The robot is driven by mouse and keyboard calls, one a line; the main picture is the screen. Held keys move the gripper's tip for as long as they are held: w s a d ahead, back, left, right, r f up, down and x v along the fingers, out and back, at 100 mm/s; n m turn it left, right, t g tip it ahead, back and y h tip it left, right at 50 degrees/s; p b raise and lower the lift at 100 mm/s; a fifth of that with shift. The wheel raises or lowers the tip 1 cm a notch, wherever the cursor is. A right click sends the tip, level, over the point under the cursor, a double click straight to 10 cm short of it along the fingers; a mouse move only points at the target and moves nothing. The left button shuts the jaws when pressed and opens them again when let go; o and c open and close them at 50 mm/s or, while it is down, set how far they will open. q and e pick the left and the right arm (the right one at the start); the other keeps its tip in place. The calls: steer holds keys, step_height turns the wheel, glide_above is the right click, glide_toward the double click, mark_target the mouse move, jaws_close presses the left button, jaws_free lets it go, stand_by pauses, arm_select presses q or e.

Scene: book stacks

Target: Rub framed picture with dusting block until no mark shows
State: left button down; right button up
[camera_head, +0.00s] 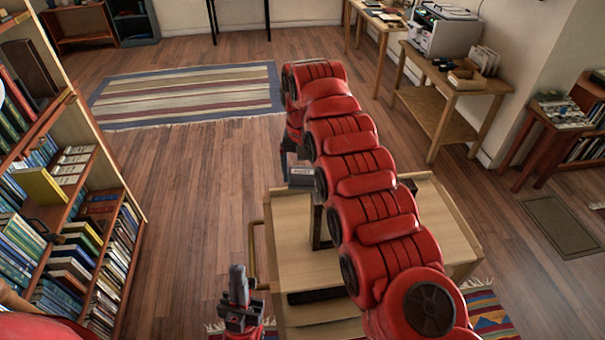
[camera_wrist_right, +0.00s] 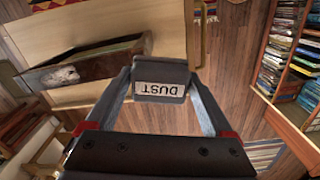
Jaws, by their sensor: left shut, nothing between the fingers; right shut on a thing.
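The dusting block (camera_wrist_right: 160,92) is dark grey with a white label reading DUST. My right gripper (camera_wrist_right: 160,80) is shut on it; in the head view the block (camera_head: 301,178) shows beyond the cart's far edge. The framed picture (camera_wrist_right: 105,59) has a brown frame and shows at a steep slant in the wrist view, to the left of the block and apart from it. A pale grey patch (camera_wrist_right: 60,77) shows at its left end. In the head view my right arm hides most of the picture; a dark frame edge (camera_head: 317,228) shows. My left gripper (camera_head: 239,290) is shut and empty, left of the cart.
The wooden cart (camera_head: 285,245) has a handle (camera_head: 252,245) on its left and a dark bar (camera_head: 315,296) at its near side. A bookcase (camera_head: 125,190) stands at left, a side table (camera_head: 440,108) at right. The floor (camera_head: 190,190) between bookcase and cart is clear.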

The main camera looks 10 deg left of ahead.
step_height(320, 180, up, 3)
steer(key=p, duration=0.3)
stand_by(0.5)
stand_by(0.5)
